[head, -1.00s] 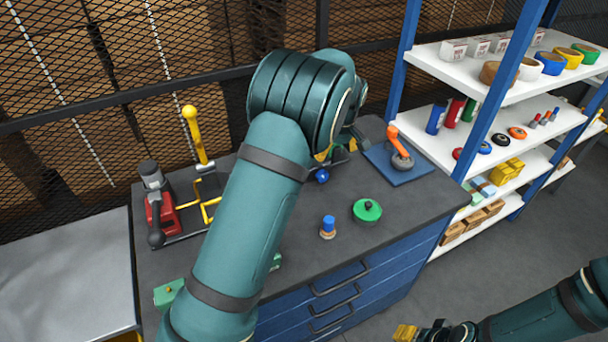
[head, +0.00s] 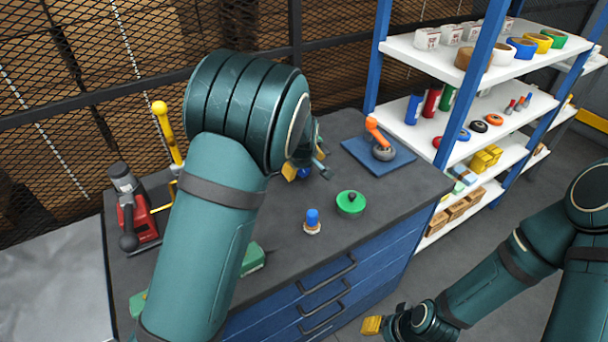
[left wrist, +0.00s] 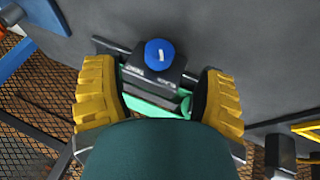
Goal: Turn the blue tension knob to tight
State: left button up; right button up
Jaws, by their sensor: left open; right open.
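The blue knob (left wrist: 160,54) with a short white mark sits on a dark block with small white lettering, with a green frame beside it. In the head view the knob (head: 304,174) is mostly hidden by my left gripper. In the head view my left gripper (head: 306,169) hangs just over the knob. My right gripper (head: 386,322) is open and empty, low in front of the bench.
A red and grey tool (head: 135,214) and yellow lever (head: 166,130) are at left. Shelves (head: 420,48) stand right; mesh is behind.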

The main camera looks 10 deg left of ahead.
aim_at(304, 171)
pick_arm(q)
jog(key=b+x, duration=0.1)
jog(key=x, duration=0.5)
jog(key=shift+r, duration=0.1)
jog(key=c, duration=1.2)
